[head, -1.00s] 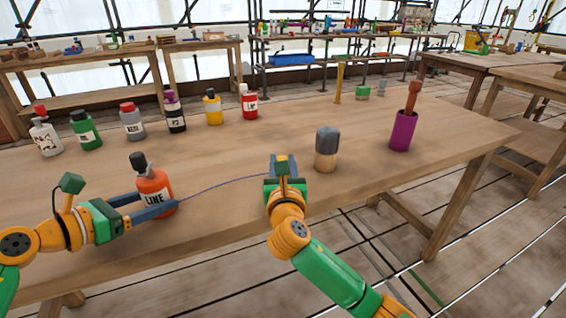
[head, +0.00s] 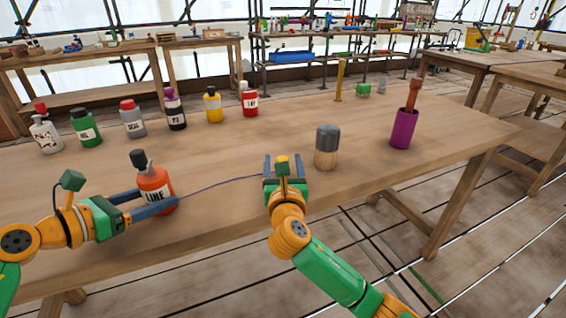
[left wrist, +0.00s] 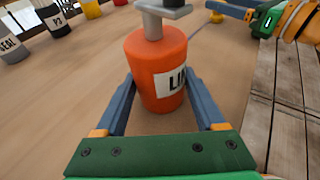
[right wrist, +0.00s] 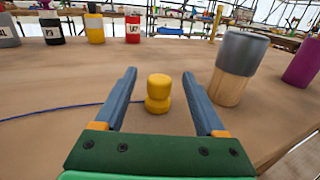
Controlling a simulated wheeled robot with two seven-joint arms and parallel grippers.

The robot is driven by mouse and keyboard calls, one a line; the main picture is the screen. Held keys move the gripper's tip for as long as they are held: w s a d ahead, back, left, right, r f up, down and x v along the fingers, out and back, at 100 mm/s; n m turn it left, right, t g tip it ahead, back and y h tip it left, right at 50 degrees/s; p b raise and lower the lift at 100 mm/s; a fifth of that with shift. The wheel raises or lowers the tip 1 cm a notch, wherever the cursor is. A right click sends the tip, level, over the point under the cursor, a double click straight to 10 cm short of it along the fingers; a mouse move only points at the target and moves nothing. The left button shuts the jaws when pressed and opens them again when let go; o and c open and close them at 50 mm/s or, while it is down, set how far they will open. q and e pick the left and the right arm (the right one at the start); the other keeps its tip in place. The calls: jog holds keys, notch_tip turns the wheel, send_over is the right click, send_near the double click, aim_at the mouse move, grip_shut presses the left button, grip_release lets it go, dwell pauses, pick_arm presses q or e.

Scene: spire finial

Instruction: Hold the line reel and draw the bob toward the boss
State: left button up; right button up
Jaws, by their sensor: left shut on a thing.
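The line reel (head: 156,183) is an orange bottle labelled LINE with a black and grey top, upright on the table. My left gripper (head: 155,203) is shut on it; in the left wrist view the blue fingers hold the reel (left wrist: 153,65) from both sides. The yellow bob (right wrist: 158,92) stands on the table between the right gripper's fingers (right wrist: 160,85), with gaps on both sides. My right gripper (head: 284,165) is open around it. A thin dark blue line (head: 222,184) runs from the reel to the bob. The boss (head: 326,149), grey-topped with a wooden base, stands right of the bob.
A purple holder (head: 403,130) with a brown-handled tool stands further right. A row of bottles, including a green one (head: 87,128) and a red one (head: 249,100), stands along the back. The table between is clear. The table's front edge runs close by both grippers.

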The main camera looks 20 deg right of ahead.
pick_arm(q)
jog(key=o, duration=1)
jog(key=shift+c, duration=0.2)
jog(key=v, duration=1.2)
jog(key=shift+r, duration=0.1)
jog(key=shift+s, duration=0.1)
pick_arm(e)
jog(key=v, duration=1.2)
